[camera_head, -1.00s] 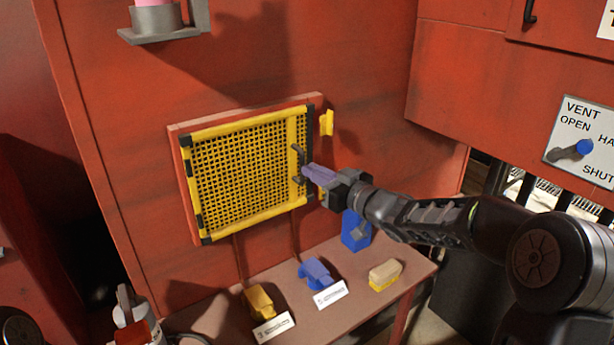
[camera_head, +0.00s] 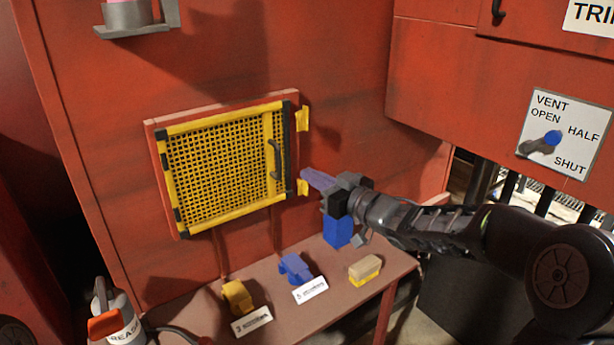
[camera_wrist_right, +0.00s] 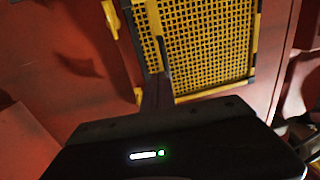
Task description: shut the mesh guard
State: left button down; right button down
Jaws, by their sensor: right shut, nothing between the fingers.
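The mesh guard (camera_head: 218,162) is a yellow-framed mesh panel on the red wall, lying flat or nearly flat against its red frame. It has a dark handle (camera_head: 275,160) near its right side and black hinges or corners at its left. Two yellow catches (camera_head: 302,118) sit beside its right edge. My right gripper (camera_head: 306,176) is shut and empty, just right of the guard's lower right edge, apart from the handle. In the right wrist view the guard (camera_wrist_right: 200,42) fills the top middle, with the fingers (camera_wrist_right: 157,92) below it. My left gripper is not in view.
Below stands a bench (camera_head: 200,290) with a yellow connector (camera_head: 237,296), a blue connector (camera_head: 296,268), a blue box (camera_head: 338,230) and a yellow-and-tan block (camera_head: 364,269). A grease can (camera_head: 118,325) is at lower left. A vent lever panel (camera_head: 565,135) is at right.

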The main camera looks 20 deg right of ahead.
jog(key=b+v, duration=0.1)
jog(key=v, duration=0.6)
jog(key=shift+d, duration=0.2)
jog(key=shift+w, duration=0.1)
